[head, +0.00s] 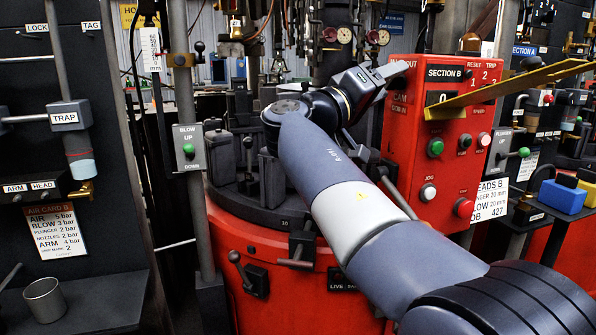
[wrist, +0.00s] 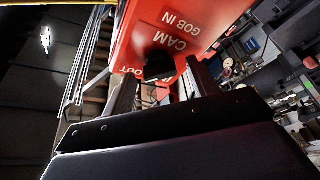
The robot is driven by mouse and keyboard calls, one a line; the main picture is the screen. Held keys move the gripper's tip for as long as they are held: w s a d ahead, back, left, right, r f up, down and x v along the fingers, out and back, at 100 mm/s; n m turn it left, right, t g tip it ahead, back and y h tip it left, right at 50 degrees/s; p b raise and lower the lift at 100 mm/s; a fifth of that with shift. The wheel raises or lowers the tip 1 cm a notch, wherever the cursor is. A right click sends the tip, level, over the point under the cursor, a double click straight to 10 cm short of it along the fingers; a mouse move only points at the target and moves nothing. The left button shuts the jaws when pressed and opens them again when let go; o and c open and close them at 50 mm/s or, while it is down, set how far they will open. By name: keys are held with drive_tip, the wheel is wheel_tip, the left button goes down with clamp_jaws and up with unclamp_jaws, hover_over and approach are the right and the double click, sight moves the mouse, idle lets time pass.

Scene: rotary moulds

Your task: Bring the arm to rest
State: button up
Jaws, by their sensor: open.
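In the head view my arm rises from the lower right across the middle and bends toward the same red box (head: 443,135). My wrist overlaps the box's upper left side in that view. I cannot tell whether it touches. The fingertips are not clear in the head view.
The red round machine (head: 285,270) with a dark top stands below my arm. A yellow bar (head: 505,90) crosses before the box. A BLOW lever post (head: 190,150) stands left. A metal cup (head: 45,299) sits on the left shelf. A blue block (head: 562,196) is at right.

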drive_tip(key=p+v, duration=0.1)
drive_tip(key=v, duration=1)
drive_tip(key=x, duration=1.1)
drive_tip(key=shift+d+b, duration=0.15)
drive_tip(key=shift+b, duration=0.25)
drive_tip(key=n+y+p, duration=0.1)
drive_tip(key=n+p, duration=0.3)
drive_tip(key=p, duration=0.3)
drive_tip(key=n+g+y+p, duration=0.1)
drive_tip(key=n+p, duration=0.3)
drive_tip(key=p, duration=0.4)
drive_tip(key=r+n+y+p, duration=0.1)
drive_tip(key=n+y+p, duration=0.1)
drive_tip(key=n+p, duration=0.3)
drive_tip(key=shift+r+y+p, duration=0.1)
drive_tip(key=shift+y+p, duration=0.2)
drive_tip(key=shift+p, duration=1.3)
drive_tip(key=n+g+p, duration=0.1)
drive_tip(key=n+p, duration=0.1)
drive_tip(key=p, duration=0.3)
drive_tip(key=n+g+p, duration=0.1)
drive_tip(key=n+p, duration=0.1)
drive_tip(key=p, duration=0.2)
drive_tip(key=shift+y+p, duration=0.35)
drive_tip(key=shift+y, duration=0.05)
drive_tip(key=shift+g+p, duration=0.3)
drive_tip(key=shift+p, duration=0.1)
